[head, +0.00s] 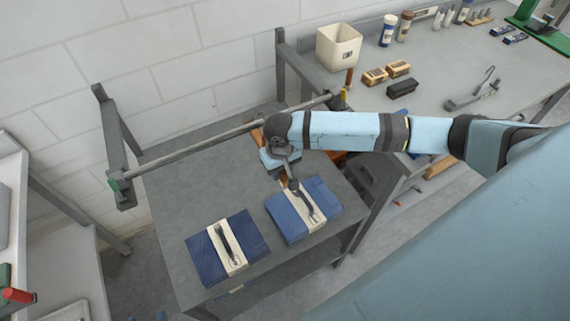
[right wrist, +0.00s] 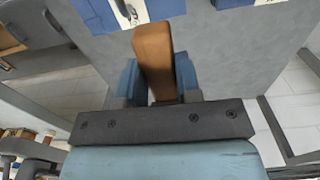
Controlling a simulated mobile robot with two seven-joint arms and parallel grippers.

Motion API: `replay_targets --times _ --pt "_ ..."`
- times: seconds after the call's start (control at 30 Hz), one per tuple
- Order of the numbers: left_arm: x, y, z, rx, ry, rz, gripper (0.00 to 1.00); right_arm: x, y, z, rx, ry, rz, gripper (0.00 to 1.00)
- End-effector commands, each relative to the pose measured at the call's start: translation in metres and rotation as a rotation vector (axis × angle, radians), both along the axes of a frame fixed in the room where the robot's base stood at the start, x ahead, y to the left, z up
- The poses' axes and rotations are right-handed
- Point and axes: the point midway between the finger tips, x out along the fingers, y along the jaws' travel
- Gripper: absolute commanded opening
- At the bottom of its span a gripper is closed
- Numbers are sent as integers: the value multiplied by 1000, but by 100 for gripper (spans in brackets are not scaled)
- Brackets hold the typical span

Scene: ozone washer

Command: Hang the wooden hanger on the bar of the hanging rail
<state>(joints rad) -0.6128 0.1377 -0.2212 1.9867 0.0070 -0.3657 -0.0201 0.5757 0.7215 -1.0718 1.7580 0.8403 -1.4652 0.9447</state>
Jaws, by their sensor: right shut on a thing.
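My right gripper (head: 281,164) reaches in from the right over the grey table, close to the near side of the rail's bar. In the right wrist view its blue fingers (right wrist: 158,82) are shut on the wooden hanger (right wrist: 153,52), of which one brown wooden part shows. In the head view only small brown pieces show around the gripper, and I cannot tell the hanger's full outline. Its hook is not clearly visible. The hanging rail's metal bar (head: 205,139) runs from a left end bracket to a bracket at the right. I see no contact between hanger and bar.
Two blue folded bundles with pale bands, a left one (head: 211,260) and a right one (head: 325,194), lie on the grey table (head: 180,210) below the bar. A workbench (head: 440,65) at the back right holds a cream bin (head: 338,47), small boxes and bottles.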

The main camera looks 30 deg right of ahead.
Motion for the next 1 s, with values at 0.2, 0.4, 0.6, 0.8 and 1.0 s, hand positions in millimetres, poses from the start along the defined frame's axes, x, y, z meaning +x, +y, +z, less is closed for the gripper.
replay_targets --times 0.2,0.4,0.6,0.8,1.0 --pt "-2 -6 -18 -8 10 -7 61 15 -1 -4 0 0 1 0" --pt "-3 -9 -18 -13 10 -12 61 15 0 -18 1 0 0 0" --pt "-3 -8 -19 -13 8 -11 61 15 0 -26 0 0 0 0" --pt "-3 -7 -20 -11 7 -9 61 15 -1 -29 0 0 0 0" --pt "-3 -6 -20 -9 9 -7 61 15 -1 -29 0 0 0 0"
